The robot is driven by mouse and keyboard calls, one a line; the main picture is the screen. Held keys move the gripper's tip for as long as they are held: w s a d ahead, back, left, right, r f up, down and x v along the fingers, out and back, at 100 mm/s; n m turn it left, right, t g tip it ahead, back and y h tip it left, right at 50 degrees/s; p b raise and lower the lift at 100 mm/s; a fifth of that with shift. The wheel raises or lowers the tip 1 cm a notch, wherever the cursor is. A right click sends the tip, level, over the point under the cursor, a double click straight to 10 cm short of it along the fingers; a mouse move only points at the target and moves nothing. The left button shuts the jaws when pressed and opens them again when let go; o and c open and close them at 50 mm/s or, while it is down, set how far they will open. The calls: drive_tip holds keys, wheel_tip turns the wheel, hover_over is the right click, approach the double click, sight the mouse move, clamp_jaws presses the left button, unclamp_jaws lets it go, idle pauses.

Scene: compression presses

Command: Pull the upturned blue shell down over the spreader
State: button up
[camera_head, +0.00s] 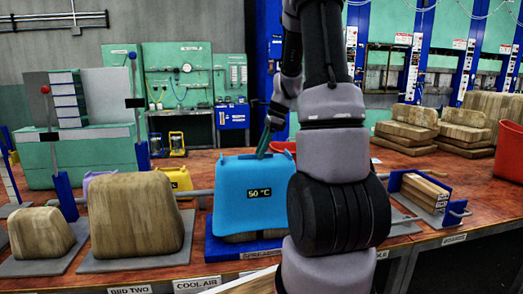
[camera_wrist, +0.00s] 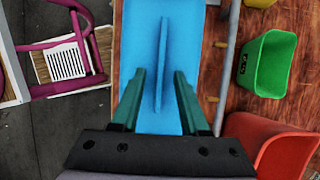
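The blue shell (camera_head: 237,190), with a "50 °C" display on its front, sits upturned over the spreader. The spreader's blue base (camera_head: 214,249) shows below, and a strip of tan block shows under the shell's lower edge. My gripper (camera_head: 264,146) is at the top of the shell, pointing down. In the wrist view the shell's blue top (camera_wrist: 145,45) carries a thin upright fin (camera_wrist: 161,50). My gripper's green fingers (camera_wrist: 160,78) stand apart on either side of the fin, with gaps to it. My arm hides the shell's right side.
Tan blocks (camera_head: 137,213) stand on grey plates to the left. A yellow shell (camera_head: 178,179) is behind. A red bin (camera_head: 509,150) is at the right edge. The wrist view shows a green container (camera_wrist: 267,65), a red one (camera_wrist: 275,145) and a pink-framed chair (camera_wrist: 70,60).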

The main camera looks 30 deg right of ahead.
drive_tip(key=v, duration=1)
drive_tip(key=shift+r, duration=0.4)
drive_tip(key=shift+s+d, duration=0.1)
drive_tip(key=shift+d, duration=0.05)
